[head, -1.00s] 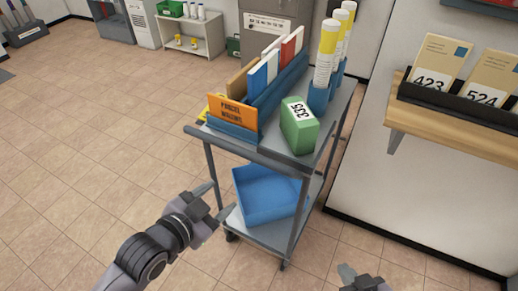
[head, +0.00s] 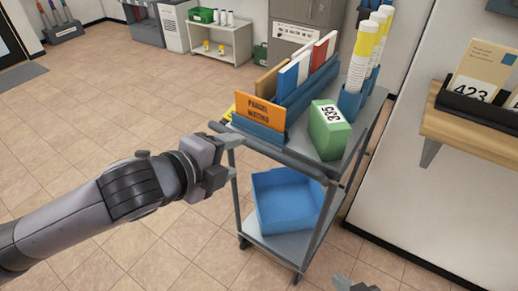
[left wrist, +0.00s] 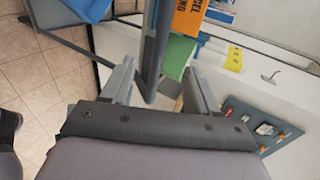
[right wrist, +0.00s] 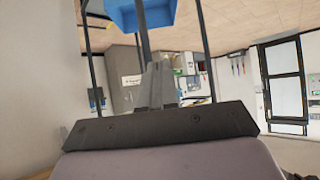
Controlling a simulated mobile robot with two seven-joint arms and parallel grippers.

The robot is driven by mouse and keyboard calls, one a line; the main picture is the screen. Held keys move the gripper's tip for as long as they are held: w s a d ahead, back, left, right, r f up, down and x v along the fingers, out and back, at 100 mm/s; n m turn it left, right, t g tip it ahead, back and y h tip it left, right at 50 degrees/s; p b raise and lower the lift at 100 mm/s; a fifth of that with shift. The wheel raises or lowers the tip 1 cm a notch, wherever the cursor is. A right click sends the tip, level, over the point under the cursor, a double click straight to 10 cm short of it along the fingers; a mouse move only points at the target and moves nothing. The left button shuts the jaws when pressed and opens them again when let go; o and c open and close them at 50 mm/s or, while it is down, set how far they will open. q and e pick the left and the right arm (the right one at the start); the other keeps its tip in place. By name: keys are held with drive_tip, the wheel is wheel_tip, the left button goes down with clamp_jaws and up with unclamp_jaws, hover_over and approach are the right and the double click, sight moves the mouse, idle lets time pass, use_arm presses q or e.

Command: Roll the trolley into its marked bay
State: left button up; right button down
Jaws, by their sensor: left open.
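The grey trolley (head: 278,228) stands upright on the tiled floor beside the right wall. Its handle bar (head: 290,160) runs along the near side of the top. My left gripper (head: 228,158) is at the handle's left end. In the left wrist view the handle bar (left wrist: 154,50) passes between its spread fingers (left wrist: 158,88), with a gap visible. My right gripper (head: 348,284) is low at the bottom edge, apart from the trolley. In the right wrist view its fingers (right wrist: 160,88) are together, with nothing seen between them. I cannot make out a floor marking for the bay.
A wooden wall shelf (head: 465,130) juts out at right. Floor at left is clear; a low shelf (head: 228,45) stands behind.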

sight(257, 148)
use_arm(q)
drive_tip(key=b+x, duration=0.5)
drive_tip(key=x, duration=0.5)
drive_tip(key=shift+w+d+f, duration=0.1)
drive_tip(key=shift+w+d, duration=0.05)
drive_tip(key=shift+d, duration=0.05)
drive_tip(key=shift+w+d+f, duration=0.2)
drive_tip(key=shift+w+f, duration=0.05)
drive_tip(key=shift+w, duration=0.1)
use_arm(e)
drive_tip(key=shift+w+a+f, duration=0.15)
drive_tip(key=shift+f, duration=0.4)
drive_tip(key=shift+w+a+f, duration=0.15)
drive_tip(key=shift+f, duration=0.4)
drive_tip(key=shift+w+a+f, duration=0.15)
drive_tip(key=shift+f, duration=0.4)
use_arm(q)
drive_tip(key=c, duration=1.1)
clamp_jaws()
use_arm(e)
drive_tip(key=shift+s, duration=0.1)
